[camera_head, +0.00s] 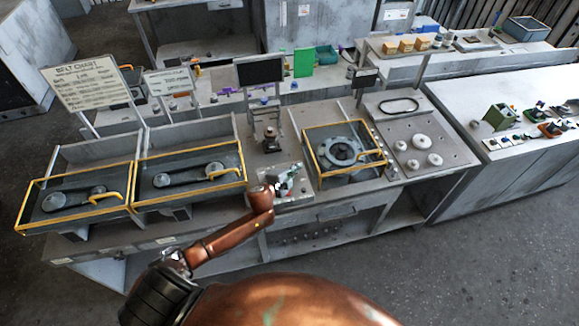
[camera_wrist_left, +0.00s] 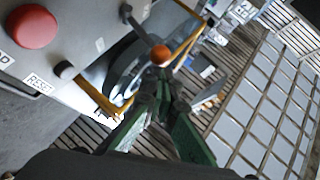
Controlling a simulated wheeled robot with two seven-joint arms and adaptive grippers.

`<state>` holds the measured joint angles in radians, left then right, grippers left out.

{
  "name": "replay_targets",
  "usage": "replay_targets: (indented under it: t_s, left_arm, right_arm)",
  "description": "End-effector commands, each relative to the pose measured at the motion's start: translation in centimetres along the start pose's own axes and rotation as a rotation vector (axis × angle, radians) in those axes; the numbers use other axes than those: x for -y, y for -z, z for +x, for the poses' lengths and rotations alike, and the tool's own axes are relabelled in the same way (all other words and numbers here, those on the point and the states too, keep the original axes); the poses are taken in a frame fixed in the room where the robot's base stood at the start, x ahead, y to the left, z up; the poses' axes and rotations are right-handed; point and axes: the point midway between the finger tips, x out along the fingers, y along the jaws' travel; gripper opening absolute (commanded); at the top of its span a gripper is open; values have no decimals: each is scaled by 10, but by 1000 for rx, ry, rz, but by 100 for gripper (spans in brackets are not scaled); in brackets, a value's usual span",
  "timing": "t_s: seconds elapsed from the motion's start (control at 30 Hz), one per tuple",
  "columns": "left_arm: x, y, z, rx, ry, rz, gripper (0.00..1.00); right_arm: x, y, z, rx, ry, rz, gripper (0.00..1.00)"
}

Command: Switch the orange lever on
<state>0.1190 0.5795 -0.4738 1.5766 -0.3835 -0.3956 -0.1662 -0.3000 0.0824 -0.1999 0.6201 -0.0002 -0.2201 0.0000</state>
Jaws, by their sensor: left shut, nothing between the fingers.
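The orange lever shows in the left wrist view as an orange ball knob (camera_wrist_left: 160,54) on a thin dark rod that runs up-left to a grey panel (camera_wrist_left: 85,25). My left gripper (camera_wrist_left: 162,84) has green fingers, shut and empty, with tips just below the ball in the picture. I cannot tell whether they touch it. In the head view my left gripper (camera_head: 289,180) is over the small grey control unit between the yellow-framed bays. The lever cannot be made out there. My right gripper is not in view.
The panel carries a red button (camera_wrist_left: 33,27) and a black knob (camera_wrist_left: 65,70) near a RESET label. A yellow-railed bay with a round grey housing (camera_head: 341,152) stands to the right. Two yellow-railed bays with belt drives (camera_head: 190,176) stand to the left.

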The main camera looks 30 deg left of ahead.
Motion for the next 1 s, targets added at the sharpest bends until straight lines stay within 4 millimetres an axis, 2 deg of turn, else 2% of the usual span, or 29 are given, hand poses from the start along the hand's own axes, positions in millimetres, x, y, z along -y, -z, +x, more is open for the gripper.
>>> replay_targets:
  t_s: [0.03, 0.2, 0.67, 1.0]
  left_arm:
    - [4, 4, 3, -3, -4, 0, 0]
    - [13, 6, 15, -16, -7, 7, 0]
    - [34, -17, 41, -17, -6, 9, 0]
    - [36, -15, 39, -18, -7, 8, 0]
  right_arm:
    - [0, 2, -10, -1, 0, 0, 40]
    - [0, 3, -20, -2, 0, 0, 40]
    - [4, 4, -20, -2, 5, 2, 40]
    - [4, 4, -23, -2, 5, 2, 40]
